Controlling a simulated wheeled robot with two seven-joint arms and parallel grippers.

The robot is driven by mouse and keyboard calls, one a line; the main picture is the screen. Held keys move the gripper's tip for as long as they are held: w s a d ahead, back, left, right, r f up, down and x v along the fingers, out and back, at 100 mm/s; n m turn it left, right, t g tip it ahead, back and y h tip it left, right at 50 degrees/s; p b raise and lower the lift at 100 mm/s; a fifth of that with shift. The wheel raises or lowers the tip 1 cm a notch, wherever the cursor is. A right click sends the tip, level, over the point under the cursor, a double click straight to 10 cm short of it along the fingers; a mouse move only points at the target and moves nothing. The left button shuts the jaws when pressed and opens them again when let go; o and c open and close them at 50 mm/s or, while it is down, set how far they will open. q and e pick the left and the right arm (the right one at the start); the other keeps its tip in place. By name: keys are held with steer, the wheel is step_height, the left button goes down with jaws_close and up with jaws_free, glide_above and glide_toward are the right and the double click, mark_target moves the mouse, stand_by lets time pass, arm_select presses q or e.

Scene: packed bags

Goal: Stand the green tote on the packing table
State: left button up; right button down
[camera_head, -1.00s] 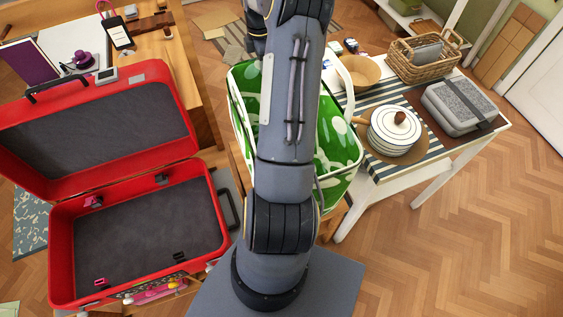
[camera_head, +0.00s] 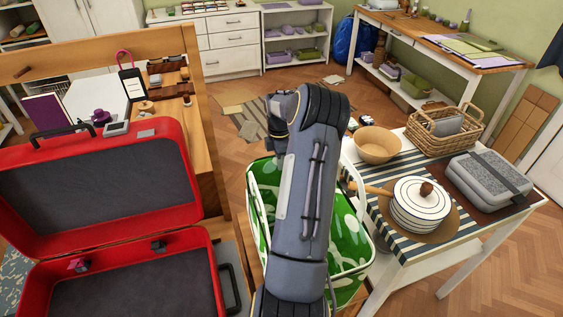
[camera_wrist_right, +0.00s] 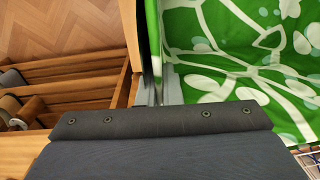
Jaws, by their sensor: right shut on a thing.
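The green tote (camera_head: 350,237), with a white leaf pattern and pale edges, stands upright left of the table with the striped runner (camera_head: 467,228). My right arm crosses in front and hides its middle. In the right wrist view, the tote's patterned wall (camera_wrist_right: 240,60) fills the right side. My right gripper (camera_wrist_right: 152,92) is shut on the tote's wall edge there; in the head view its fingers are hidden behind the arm. What the tote rests on is mostly hidden. Which table is the packing table I cannot tell for sure. My left gripper is out of view.
An open red suitcase (camera_head: 190,165) is at left. A wood-topped desk (camera_head: 425,30) stands at the back right. Floor at right is clear.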

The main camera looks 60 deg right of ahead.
steer(key=shift+w+d+f, duration=0.15)
steer(key=shift+d+f, duration=0.05)
steer(key=shift+d, duration=0.3)
steer(key=shift+w+d+f, duration=0.15)
steer(key=shift+w+d, duration=0.05)
steer(key=shift+d, duration=0.35)
steer(key=shift+w+d+f, duration=0.15)
steer(key=shift+d+f, duration=0.05)
steer(key=shift+d, duration=0.3)
steer(key=shift+f, duration=0.15)
steer(key=c, duration=1.6)
jaws_free()
step_height(320, 180, up, 12)
steer(key=shift+w+d+r+b, duration=0.2)
steer(key=shift+w+b, duration=0.05)
steer(key=shift+b, duration=0.1)
